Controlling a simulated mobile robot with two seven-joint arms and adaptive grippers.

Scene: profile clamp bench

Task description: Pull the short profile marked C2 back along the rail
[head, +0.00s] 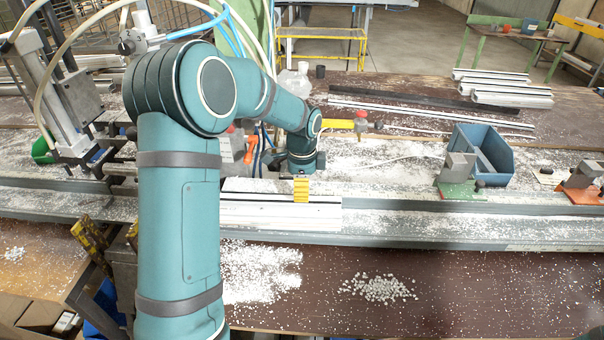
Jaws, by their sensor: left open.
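A short pale profile (268,212) lies along the long grey rail (420,226), left of the middle of the head view. No C2 mark can be read on it. My left gripper (301,189) points down at the right part of the profile, with a yellow ridged part showing at its tip. It is open. Whether its fingers touch the profile or stand around it cannot be told from this view. My left arm hides the rail and part of the clamp gear on the left. My right gripper is not in view.
A green-based stop (462,178) and an orange-based stop (583,184) stand along the rail to the right. A blue bin (492,150) is behind it. Long profiles (506,90) lie at the back. White granules (378,288) lie in front; a clamp machine (75,100) stands left.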

